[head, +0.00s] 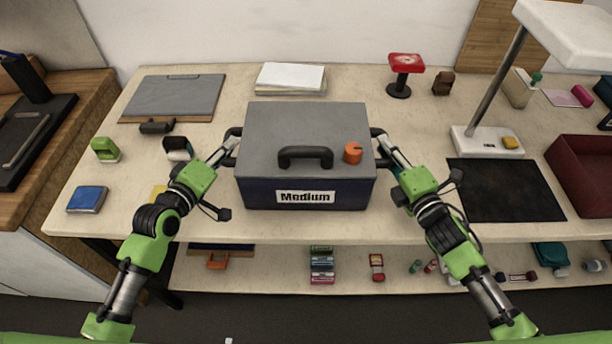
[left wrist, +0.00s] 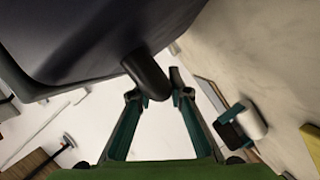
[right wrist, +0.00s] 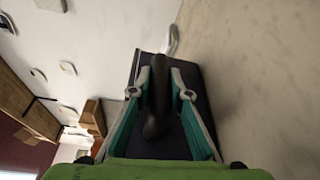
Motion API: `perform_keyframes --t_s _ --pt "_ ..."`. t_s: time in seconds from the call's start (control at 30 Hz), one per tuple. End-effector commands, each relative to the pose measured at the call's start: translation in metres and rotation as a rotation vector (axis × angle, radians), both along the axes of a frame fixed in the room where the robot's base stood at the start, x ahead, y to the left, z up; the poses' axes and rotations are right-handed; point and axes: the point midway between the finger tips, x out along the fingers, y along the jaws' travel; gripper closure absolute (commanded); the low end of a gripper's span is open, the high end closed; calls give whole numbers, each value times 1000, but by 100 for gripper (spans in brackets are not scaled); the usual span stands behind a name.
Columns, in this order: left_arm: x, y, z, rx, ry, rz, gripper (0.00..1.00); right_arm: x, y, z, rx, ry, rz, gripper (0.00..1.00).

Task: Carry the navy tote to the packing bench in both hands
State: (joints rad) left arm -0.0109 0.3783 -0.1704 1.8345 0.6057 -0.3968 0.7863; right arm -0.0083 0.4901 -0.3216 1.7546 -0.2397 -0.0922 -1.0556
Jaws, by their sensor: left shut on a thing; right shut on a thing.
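The navy tote (head: 260,193) has a grey lid with a black handle and a "Medium" label on its front. In the head view it is at the middle of the bench top (head: 420,225); I cannot tell whether it touches the top. My left gripper (head: 229,152) is shut on the tote's left side handle, a dark bar in the left wrist view (left wrist: 146,75). My right gripper (head: 385,150) is shut on the right side handle, which shows between the fingers in the right wrist view (right wrist: 158,95). An orange round piece (head: 353,153) sits on the lid.
A clipboard (head: 175,97), a green stapler-like item (head: 106,149) and a blue box (head: 87,199) lie to the left. A red-topped stand (head: 404,70), lamp (head: 490,90), black mat (head: 505,190) and dark red bin (head: 585,170) are to the right. A lower shelf holds small items.

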Motion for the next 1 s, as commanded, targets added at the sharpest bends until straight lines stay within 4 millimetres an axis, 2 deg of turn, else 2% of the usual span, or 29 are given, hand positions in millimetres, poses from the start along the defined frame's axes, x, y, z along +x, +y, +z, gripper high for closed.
perform_keyframes --t_s 0.03,0.07,0.1,0.13,0.47,0.57,0.67,1.0 --pt "2 -1 4 -6 -19 -1 100 1 3 4 6 -16 6 100" --pt "0 -1 -4 -1 -1 -2 80 0 2 -4 2 -1 3 80" --pt "0 -1 -2 -1 0 -3 70 0 2 -2 2 -1 3 70" --pt "0 -1 -2 -1 -1 -2 66 0 2 -2 2 -1 3 66" --pt "-1 0 -2 0 0 0 66 0 0 -2 0 -1 1 66" --pt "-6 2 -1 0 0 0 66 0 0 -2 0 0 0 66" --pt "-20 6 1 -1 2 -1 66 0 0 -2 0 0 0 66" --pt "-85 29 16 1 2 -2 66 0 0 -2 0 0 0 66"
